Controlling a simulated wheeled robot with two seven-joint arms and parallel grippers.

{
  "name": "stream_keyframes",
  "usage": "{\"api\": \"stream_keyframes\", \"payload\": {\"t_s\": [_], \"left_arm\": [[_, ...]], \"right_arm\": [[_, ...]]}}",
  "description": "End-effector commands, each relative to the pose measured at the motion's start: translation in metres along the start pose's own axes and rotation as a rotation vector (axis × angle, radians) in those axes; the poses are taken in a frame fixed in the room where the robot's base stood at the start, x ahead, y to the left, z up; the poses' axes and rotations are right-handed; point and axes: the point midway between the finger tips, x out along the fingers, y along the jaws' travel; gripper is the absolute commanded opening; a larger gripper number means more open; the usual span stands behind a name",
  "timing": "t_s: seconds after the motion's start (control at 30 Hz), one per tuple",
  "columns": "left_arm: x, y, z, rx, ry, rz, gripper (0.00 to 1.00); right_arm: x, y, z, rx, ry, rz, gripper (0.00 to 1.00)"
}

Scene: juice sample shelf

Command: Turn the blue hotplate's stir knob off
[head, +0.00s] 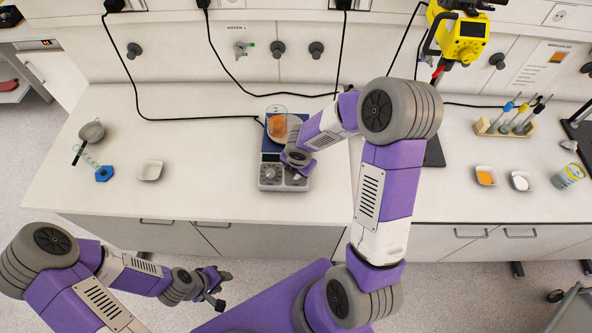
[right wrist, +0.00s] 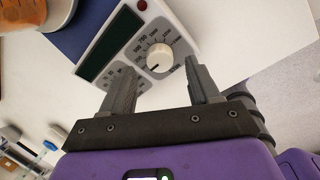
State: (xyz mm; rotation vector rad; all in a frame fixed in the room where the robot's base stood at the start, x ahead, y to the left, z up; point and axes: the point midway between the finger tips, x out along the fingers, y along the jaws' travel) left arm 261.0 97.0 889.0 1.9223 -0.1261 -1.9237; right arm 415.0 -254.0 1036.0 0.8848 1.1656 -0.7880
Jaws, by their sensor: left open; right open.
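The blue hotplate (head: 267,143) stands on the bench with a white front panel; its blue top also shows in the right wrist view (right wrist: 75,35). A glass vessel with orange contents (head: 278,125) sits on it. A round white knob (right wrist: 160,57) with a printed number dial and a dark display beside it shows in the right wrist view. My right gripper (right wrist: 158,72) is open, its fingers on either side of the knob and just short of it; I see no contact. In the head view my right wrist partly covers the panel. My left gripper (head: 223,289) is open and empty, off the bench front.
A blue hexagonal piece (head: 104,173), a strainer (head: 92,131) and a white dish (head: 150,170) lie at left. Black cables cross the bench behind the hotplate.

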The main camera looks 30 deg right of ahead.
Motion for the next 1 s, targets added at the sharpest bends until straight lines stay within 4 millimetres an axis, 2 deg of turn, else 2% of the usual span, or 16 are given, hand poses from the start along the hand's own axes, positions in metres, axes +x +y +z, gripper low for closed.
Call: {"api": "stream_keyframes", "payload": {"t_s": [0.03, 0.1, 0.3, 1.0], "left_arm": [[-0.005, 0.002, 0.0, 0.0, 0.0, 0.0, 0.43], [-0.009, 0.003, 0.0, 0.0, 0.0, 0.0, 0.43], [-0.014, 0.005, 0.001, 0.0, 0.0, 0.0, 0.43], [-0.014, 0.005, 0.001, 0.0, 0.0, 0.0, 0.43]], "right_arm": [[-0.013, 0.001, 0.001, 0.003, -0.002, 0.003, 0.61], [-0.025, 0.001, 0.001, 0.003, -0.002, 0.003, 0.61], [-0.047, 0.0, 0.001, 0.001, -0.001, 0.001, 0.61], [-0.05, 0.0, 0.0, 0.0, 0.0, 0.0, 0.61]]}}
